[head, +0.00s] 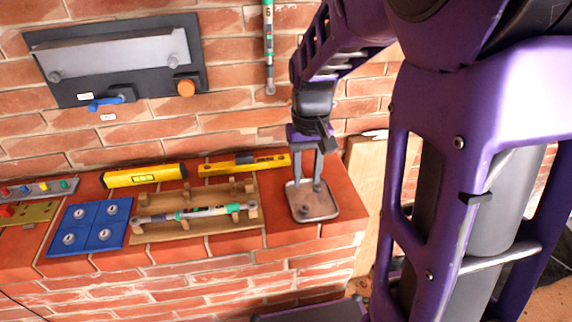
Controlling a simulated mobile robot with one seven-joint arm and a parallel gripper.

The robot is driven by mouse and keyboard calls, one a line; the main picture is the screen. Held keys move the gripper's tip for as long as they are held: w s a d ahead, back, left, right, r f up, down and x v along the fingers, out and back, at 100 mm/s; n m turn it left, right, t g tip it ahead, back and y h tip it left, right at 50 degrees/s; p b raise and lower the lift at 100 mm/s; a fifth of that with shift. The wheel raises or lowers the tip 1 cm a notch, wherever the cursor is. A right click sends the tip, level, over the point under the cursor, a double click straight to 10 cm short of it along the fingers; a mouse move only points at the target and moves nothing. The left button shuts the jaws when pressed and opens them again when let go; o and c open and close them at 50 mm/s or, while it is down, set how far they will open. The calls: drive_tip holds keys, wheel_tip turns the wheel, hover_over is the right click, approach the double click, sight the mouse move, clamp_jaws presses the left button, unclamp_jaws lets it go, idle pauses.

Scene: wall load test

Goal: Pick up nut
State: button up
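My gripper (307,186) points down over the right end of the brick ledge, with its two fingers apart and nothing clearly visible between them. Under it lies a shallow brown-grey tray (326,206) with a light rim. A small dark piece (304,210) sits in the tray near its front left, just below the fingertips; it may be a nut, but it is too small to be sure. I cannot tell whether the fingertips touch the tray. A blue four-part plate (91,224) on the left holds several small round metal pieces, one per square.
A wooden rack (160,235) holds a grey-green rod tool (195,213) left of the tray. Yellow levels (143,176) lie behind it. A dark wall panel (115,85) with an orange knob (186,88) and a hanging tool (269,45) are on the brick wall. A wooden board leans at right.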

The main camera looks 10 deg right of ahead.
sight(303, 209)
wheel_tip(303, 209, down, 8)
drive_tip(key=shift+a+f+b, duration=0.15)
drive_tip(key=shift+b, duration=0.35)
clamp_jaws()
